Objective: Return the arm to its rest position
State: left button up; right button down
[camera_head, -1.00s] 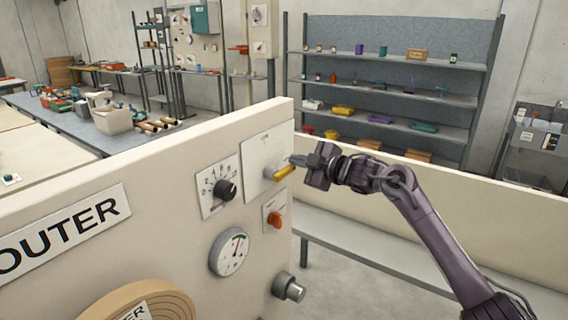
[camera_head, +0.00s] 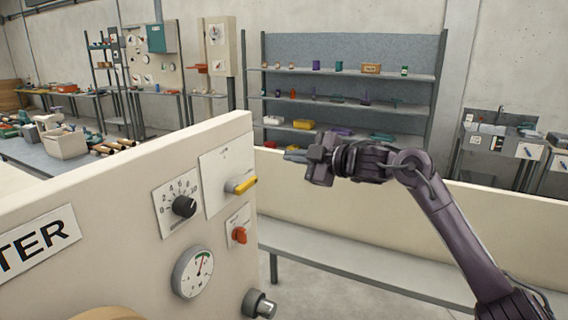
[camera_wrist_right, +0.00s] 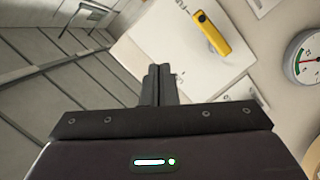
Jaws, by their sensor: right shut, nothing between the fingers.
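My right gripper (camera_head: 296,157) is shut and empty in the head view, held in the air to the right of the machine panel. In the right wrist view its two fingers (camera_wrist_right: 158,84) lie together with nothing between them. The yellow-handled lever (camera_head: 242,185) on the panel's upper plate is apart from the gripper, to its left. The lever also shows in the right wrist view (camera_wrist_right: 212,33), up and right of the fingertips. My left gripper is not in view.
The panel carries a black dial knob (camera_head: 184,206), a red switch (camera_head: 239,235), a gauge (camera_head: 193,271) and a metal knob (camera_head: 259,304). A low cream wall (camera_head: 500,215) and a grey ledge (camera_head: 350,262) lie behind my right arm. Shelves (camera_head: 345,75) stand farther back.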

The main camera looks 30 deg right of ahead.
dwell(0.5)
